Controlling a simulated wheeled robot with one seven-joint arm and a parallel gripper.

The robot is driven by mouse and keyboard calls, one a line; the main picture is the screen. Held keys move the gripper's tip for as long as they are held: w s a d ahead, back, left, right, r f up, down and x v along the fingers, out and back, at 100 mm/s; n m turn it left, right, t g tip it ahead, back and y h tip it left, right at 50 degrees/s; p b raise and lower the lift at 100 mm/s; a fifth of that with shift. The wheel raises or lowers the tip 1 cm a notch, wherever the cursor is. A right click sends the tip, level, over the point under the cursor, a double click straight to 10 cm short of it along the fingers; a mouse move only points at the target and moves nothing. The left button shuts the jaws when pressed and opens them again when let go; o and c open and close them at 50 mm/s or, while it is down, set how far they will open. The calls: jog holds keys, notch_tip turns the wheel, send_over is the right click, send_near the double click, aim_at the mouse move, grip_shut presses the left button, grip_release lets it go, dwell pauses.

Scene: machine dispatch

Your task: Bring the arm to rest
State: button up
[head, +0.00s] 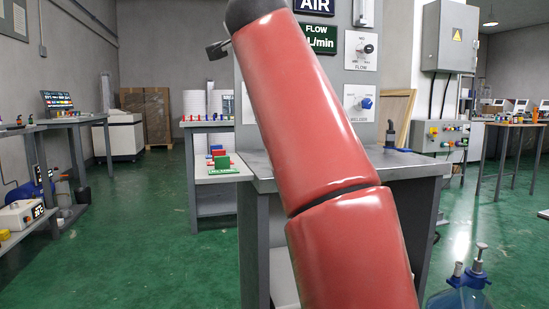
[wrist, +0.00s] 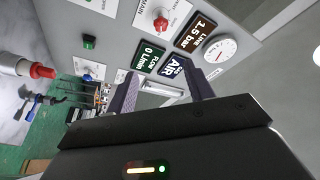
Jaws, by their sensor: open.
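My red arm rises through the middle of the head view and covers part of the grey panel (head: 350,78). My gripper (wrist: 158,74) shows only in the wrist view. Its two dark fingers are apart, with nothing visibly held between them. Behind the fingers is the panel face with a red knob (wrist: 160,22), a green button (wrist: 89,41), a round gauge (wrist: 220,49) and signs reading 1.5 bar, AIR and 0 L/min. A pale bar (wrist: 162,89) shows between the fingers; I cannot tell whether they touch it.
A grey bench (head: 405,163) stands under the panel. A side shelf (head: 215,174) holds coloured blocks. A workbench (head: 85,120) stands at the left, and a blue container (head: 465,297) is at the lower right. Green floor is open at the left centre.

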jog(key=s+d+f+n+g+p, duration=0.35)
jog(key=d+f+g, duration=0.35)
jog(key=d+f, duration=0.85)
jog(key=s+f+n+g+p, duration=0.2)
jog(key=s+f+n+g, duration=0.1)
jog(key=s+f, duration=1)
jog(key=s+f+n+g+y+p, duration=0.1)
jog(key=s+f+n+g, duration=0.3)
jog(key=s+f, duration=0.8)
notch_tip(320, 180, down, 9)
jog(key=shift+s+d+f+p, duration=0.1)
jog(key=shift+s+d+p, duration=0.25)
jog(key=shift+s+d, duration=0.1)
